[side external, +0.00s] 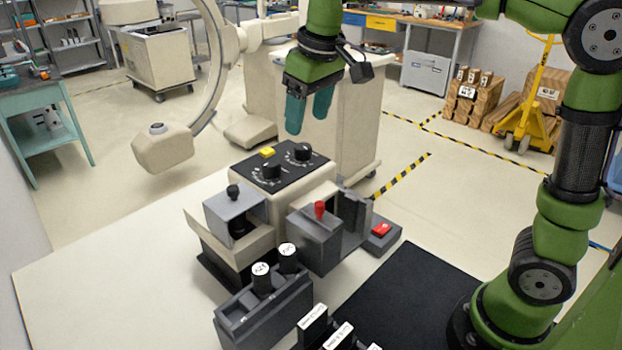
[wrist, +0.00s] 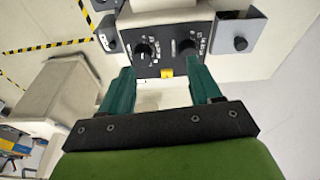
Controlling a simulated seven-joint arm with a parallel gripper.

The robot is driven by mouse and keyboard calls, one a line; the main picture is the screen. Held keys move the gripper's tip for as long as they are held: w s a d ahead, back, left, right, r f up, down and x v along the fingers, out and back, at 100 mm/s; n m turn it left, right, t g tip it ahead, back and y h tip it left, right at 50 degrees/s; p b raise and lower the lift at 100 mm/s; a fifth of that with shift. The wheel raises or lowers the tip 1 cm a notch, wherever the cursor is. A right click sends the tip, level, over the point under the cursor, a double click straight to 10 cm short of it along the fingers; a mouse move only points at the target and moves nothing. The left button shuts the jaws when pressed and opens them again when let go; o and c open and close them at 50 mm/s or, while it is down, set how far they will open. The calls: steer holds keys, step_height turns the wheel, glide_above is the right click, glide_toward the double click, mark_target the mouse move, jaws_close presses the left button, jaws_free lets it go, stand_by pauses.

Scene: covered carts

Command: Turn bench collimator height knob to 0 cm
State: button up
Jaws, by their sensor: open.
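A cream control box with a black top panel (side external: 284,176) carries two black round knobs with white scale marks. One is the nearer left knob (side external: 271,171); the other is the farther right knob (side external: 302,153). In the wrist view they appear as the right knob (wrist: 187,47) and the left knob (wrist: 143,49). Which one is the collimator height knob, and their settings, I cannot read. My gripper (side external: 309,118) is open and empty above the panel's far side, apart from both knobs. Its teal fingers also show in the wrist view (wrist: 160,72), spread wide.
A yellow button (side external: 267,152) sits at the panel's far edge. Beside the box stand a grey housing with a black-knobbed lever (side external: 233,191), one with a red-knobbed lever (side external: 319,210), and a red button (side external: 381,230). White-capped cylinders (side external: 262,277) stand in front. A cream C-arm (side external: 163,148) stands behind left.

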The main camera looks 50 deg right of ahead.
step_height(320, 180, up, 3)
steer(key=n+g+h, duration=0.1)
steer(key=g, duration=0.1)
glide_above(271, 163)
steer(key=w+d, duration=0.2)
step_height(271, 163, up, 4)
steer(key=s+a, duration=0.1)
steer(key=shift+g+y, duration=0.3)
steer(key=shift+y, duration=0.3)
steer(key=f, duration=1.1)
steer(key=s+a+f, duration=0.1)
steer(key=f, duration=0.4)
steer(key=shift+f, duration=0.2)
steer(key=c, duration=1)
steer(key=shift+c, duration=0.2)
